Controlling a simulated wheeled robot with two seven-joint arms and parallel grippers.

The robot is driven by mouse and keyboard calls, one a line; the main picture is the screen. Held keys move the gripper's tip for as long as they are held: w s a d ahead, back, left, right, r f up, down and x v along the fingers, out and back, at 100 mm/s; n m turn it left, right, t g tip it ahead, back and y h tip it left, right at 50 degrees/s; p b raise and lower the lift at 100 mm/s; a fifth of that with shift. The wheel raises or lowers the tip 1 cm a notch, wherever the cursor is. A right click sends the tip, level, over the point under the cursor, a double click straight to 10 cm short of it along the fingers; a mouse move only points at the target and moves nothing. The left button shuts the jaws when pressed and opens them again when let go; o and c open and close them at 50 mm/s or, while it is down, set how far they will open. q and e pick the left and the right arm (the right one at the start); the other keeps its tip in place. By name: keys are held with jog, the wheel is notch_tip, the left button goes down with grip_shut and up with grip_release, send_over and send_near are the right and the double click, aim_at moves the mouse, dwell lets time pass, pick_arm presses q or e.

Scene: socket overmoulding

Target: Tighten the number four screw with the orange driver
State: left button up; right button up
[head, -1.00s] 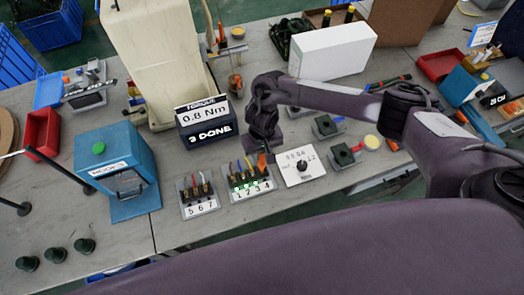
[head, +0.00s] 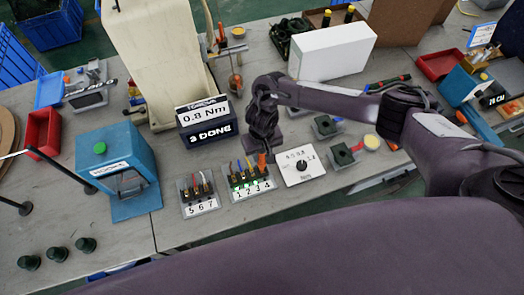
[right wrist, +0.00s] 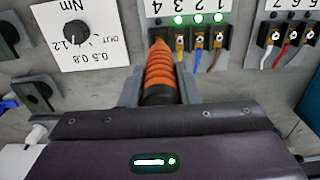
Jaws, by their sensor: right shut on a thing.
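My right gripper (head: 262,146) is shut on the orange driver (head: 261,160), which points down at the four-way terminal block (head: 236,197). In the right wrist view the gripper's fingers (right wrist: 161,92) close around the ribbed orange handle (right wrist: 160,66). The driver's far end is over the number four position of the block, at the end of the row; its tip and that screw are hidden. Green lights (right wrist: 198,19) glow by numbers 1, 2 and 3. My left gripper is not in view.
The torque display (head: 206,123) reads 0.8 Nm and 3 DONE. A dial plate (head: 300,168) lies close right of the block, and a second terminal block (head: 199,206), numbered 5 to 7, stands to its left. A blue box with a green button (head: 117,172) stands further left.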

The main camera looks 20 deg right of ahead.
jog(key=shift+s+p, duration=0.1)
jog(key=shift+p, duration=0.3)
dwell(0.8)
jog(key=shift+f, duration=0.1)
jog(key=shift+r+p, duration=0.75)
jog(key=shift+r, duration=1.85)
